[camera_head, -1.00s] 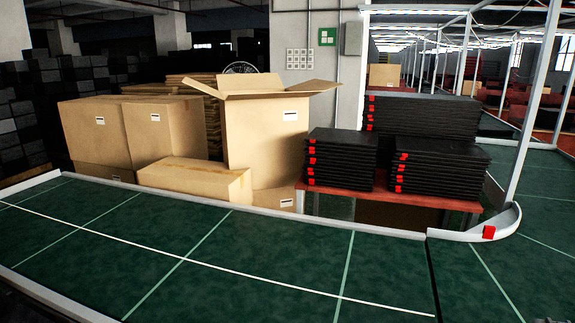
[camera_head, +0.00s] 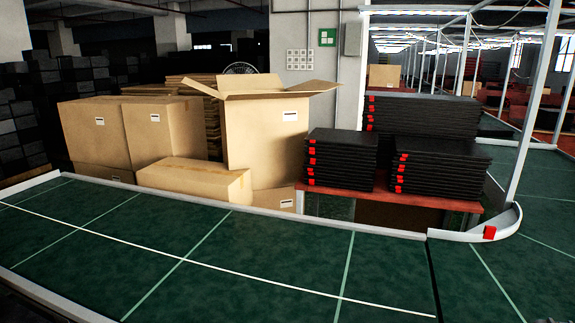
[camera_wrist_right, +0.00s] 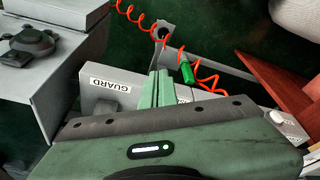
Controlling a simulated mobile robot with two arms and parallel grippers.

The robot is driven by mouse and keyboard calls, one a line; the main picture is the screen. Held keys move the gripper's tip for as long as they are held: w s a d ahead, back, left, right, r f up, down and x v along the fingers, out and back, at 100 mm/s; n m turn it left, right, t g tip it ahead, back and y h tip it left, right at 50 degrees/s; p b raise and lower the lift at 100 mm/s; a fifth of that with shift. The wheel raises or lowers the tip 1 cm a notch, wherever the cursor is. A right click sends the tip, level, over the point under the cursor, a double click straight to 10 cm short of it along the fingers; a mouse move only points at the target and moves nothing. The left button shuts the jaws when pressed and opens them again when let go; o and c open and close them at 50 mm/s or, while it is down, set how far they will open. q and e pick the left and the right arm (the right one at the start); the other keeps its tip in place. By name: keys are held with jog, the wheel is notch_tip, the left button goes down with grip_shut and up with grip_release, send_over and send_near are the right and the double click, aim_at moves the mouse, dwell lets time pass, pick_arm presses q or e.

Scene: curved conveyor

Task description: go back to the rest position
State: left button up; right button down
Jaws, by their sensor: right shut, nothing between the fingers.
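My right gripper (camera_wrist_right: 158,76) shows in the right wrist view, its two green fingers pressed together and nothing held between them. Below them is the wide green gripper body with a small lit bar. No gripper shows in the head view, and my left gripper is out of sight.
A green conveyor (camera_head: 200,245) with pale rims crosses the head view, its visible surface empty. Behind it stand an open carton (camera_head: 265,135), closed cartons (camera_head: 165,130) and black stacks (camera_head: 340,158) on a red table. A coiled orange cable (camera_wrist_right: 135,18) hangs near my right gripper.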

notch_tip(320, 180, down, 13)
jog(key=s, duration=0.3)
jog(key=s+d+f+g+b, duration=0.1)
jog(key=s+d+f+g, duration=0.1)
jog(key=s+f, duration=1.5)
jog(key=shift+d+f+b, duration=0.35)
jog(key=shift+d+f, duration=0.3)
jog(key=shift+f, duration=0.1)
